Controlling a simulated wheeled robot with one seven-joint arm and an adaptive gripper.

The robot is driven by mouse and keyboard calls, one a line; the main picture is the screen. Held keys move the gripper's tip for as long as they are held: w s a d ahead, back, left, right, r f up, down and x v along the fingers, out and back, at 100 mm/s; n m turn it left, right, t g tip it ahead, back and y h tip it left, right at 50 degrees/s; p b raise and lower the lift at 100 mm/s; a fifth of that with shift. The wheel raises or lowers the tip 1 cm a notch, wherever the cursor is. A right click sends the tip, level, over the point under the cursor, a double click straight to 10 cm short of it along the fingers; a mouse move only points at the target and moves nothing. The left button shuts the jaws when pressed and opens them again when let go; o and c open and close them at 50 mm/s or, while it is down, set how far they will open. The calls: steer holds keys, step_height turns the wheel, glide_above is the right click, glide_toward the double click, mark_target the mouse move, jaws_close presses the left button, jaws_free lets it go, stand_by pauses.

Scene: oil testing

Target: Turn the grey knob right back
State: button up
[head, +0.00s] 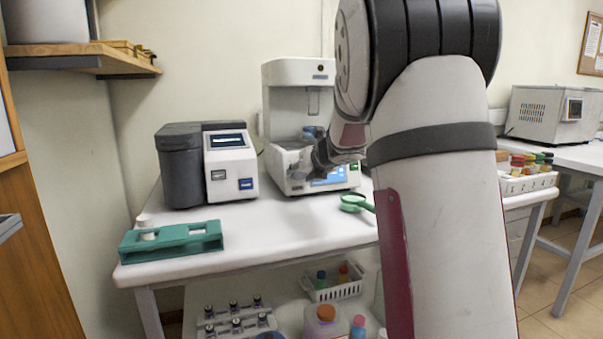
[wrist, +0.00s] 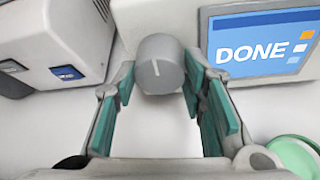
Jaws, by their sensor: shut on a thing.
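The grey knob (wrist: 160,66) shows in the wrist view on the front of the white testing machine (head: 297,75). A light mark on its face points about straight up, tilted very slightly. My gripper (wrist: 160,82) has its green-padded fingers on both sides of the knob and is shut on it. In the head view my gripper (head: 318,160) is at the machine's lower front and hides the knob. The machine's blue screen (wrist: 262,42), right of the knob, reads "DONE".
A grey and white analyser (head: 232,165) stands left of the machine. A green rack (head: 172,240) lies at the table's front left. A green round object (head: 354,201) lies on the table right of my gripper. The white table (head: 270,235) is clear in front.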

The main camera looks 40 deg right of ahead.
steer(key=shift+f, duration=0.1)
stand_by(0.3)
steer(key=o, duration=1.2)
steer(key=shift+c, duration=0.2)
steer(key=v, duration=1.2)
